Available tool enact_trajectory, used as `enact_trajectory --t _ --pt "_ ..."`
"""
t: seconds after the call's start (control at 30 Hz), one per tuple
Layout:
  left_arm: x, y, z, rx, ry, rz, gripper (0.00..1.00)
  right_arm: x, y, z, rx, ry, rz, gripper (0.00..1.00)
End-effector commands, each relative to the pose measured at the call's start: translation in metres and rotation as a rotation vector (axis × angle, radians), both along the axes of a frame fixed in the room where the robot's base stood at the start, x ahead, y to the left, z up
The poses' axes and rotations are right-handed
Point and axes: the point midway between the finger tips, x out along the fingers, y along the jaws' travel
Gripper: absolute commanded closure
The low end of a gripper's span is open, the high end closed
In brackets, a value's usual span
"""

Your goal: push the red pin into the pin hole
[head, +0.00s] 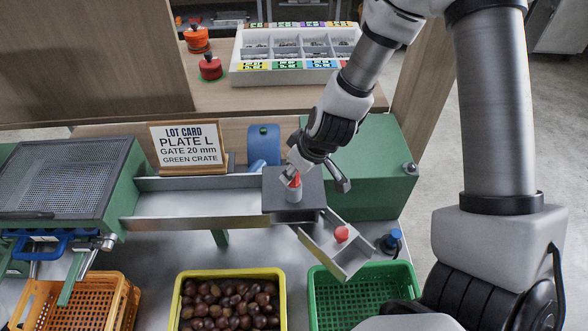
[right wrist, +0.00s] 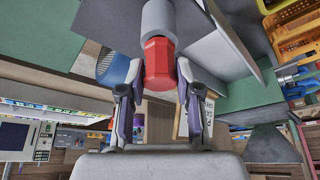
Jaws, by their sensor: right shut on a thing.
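My right gripper (head: 292,172) is shut on the red pin (head: 296,181), just above the dark grey block (head: 277,201) at the end of the metal chute. In the right wrist view the pin's red faceted head (right wrist: 157,65) sits between the two fingers. Past the head is a light grey cylinder (right wrist: 157,20), in line with it; it also shows over the dark block in the head view (head: 294,194). I cannot make out the pin hole itself, nor whether the cylinder is part of the pin or a collar around the hole. My left gripper is not in view.
A tilted side chute with a red knob (head: 341,234) runs from the block toward the green crate (head: 316,300). A yellow crate (head: 178,300) holds chestnuts; an orange crate (head: 122,300) stands left. A lot card (head: 188,148) stands behind the metal chute (head: 190,222).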

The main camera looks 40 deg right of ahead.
Motion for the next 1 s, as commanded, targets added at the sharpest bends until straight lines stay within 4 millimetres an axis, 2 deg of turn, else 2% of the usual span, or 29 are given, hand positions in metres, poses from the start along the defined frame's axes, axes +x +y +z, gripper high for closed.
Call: enact_trajectory --t 0.17,0.2,0.27,0.67,1.0 --pt "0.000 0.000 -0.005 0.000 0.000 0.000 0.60 0.000 0.000 -0.006 0.000 0.000 0.000 1.00" --pt "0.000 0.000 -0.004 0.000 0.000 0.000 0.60 0.000 0.000 -0.005 0.000 0.000 0.000 0.60" --pt "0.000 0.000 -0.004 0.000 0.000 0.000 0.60 0.000 0.000 -0.004 0.000 0.000 0.000 0.38" --pt "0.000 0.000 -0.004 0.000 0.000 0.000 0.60 -0.001 -0.001 -0.001 0.000 -0.001 -0.002 0.37" --pt "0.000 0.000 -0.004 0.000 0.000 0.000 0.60 -0.017 -0.005 0.038 0.000 -0.005 -0.006 0.37"
